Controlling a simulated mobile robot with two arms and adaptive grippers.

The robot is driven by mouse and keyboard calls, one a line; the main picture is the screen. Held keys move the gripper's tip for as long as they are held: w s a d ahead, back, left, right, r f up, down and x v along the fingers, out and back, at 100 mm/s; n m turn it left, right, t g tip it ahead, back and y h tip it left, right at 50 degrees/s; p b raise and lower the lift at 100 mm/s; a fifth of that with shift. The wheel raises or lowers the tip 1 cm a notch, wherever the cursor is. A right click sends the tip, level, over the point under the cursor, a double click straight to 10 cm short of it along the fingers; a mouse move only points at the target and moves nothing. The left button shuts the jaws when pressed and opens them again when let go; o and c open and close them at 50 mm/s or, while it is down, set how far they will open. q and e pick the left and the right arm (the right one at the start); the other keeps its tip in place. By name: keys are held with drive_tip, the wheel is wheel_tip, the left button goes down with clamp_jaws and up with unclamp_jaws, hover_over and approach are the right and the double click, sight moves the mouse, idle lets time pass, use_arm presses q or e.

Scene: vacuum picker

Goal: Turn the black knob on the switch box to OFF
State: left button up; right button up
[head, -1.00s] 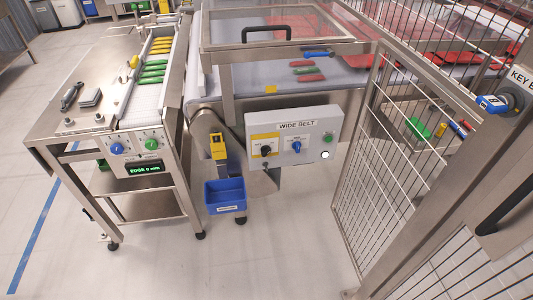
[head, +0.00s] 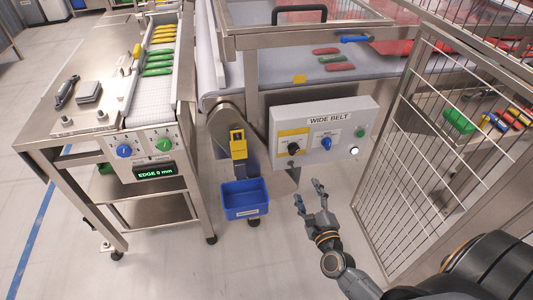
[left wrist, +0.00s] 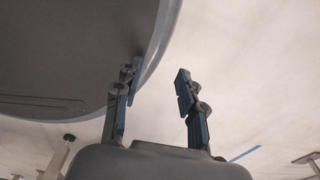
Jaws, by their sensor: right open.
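The grey switch box (head: 309,166), labelled WIDE BELT, hangs on the front of the belt frame in the head view. Its black knob (head: 293,148) sits on a yellow plate at the left of the box face. The knob's exact pointing is too small to read. My right gripper (head: 309,192) is open and empty, below the box and slightly right of the knob, apart from both. My left gripper (left wrist: 158,78) shows only in the left wrist view, with its two fingers apart and nothing between them.
The box also carries a blue knob (head: 326,143), a green button (head: 361,132) and a white button (head: 354,151). A blue bin (head: 245,198) and a yellow device (head: 238,145) are left of it. A mesh fence (head: 419,140) stands close on the right.

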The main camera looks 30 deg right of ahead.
sight(294, 152)
drive_tip(key=shift+m, duration=0.6)
drive_tip(key=x, duration=0.4)
drive_tip(key=r+x, duration=0.1)
drive_tip(key=x, duration=0.4)
drive_tip(key=r+x, duration=0.1)
drive_tip(key=x, duration=0.4)
drive_tip(key=shift+d+r, duration=0.1)
drive_tip(key=shift+d, duration=0.15)
drive_tip(key=c, duration=1.2)
